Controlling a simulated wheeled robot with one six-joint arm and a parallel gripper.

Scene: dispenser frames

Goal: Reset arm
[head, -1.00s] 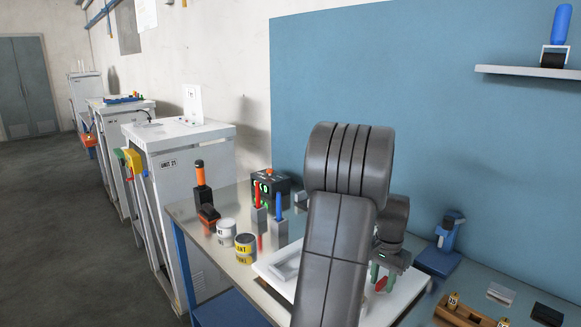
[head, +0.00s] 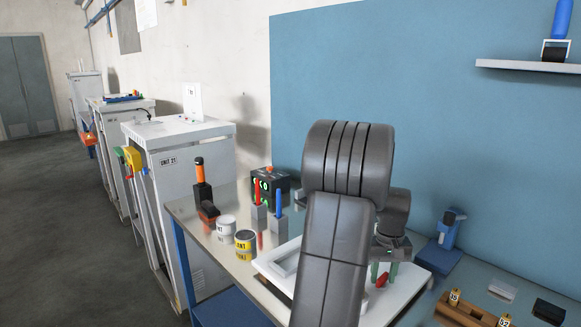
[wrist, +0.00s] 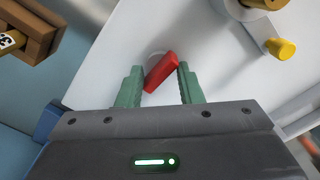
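My gripper (head: 384,272) is over the white tray (head: 413,288) on the workbench, partly hidden behind my arm. In the wrist view its two green fingers (wrist: 160,85) stand apart. A small red piece (wrist: 161,72) lies slanted between them near the tips, with its ends close to both fingers. I cannot tell whether it touches either one. The red piece also shows in the head view (head: 382,281), low between the fingers.
A wooden rack with yellow tags (head: 470,312) and a blue stand (head: 443,250) are on the right. Cans (head: 245,243), an orange-topped tool (head: 201,180), red and blue-handled tools (head: 279,207) and a black box (head: 270,185) are on the left. A shelf (head: 525,68) is above right.

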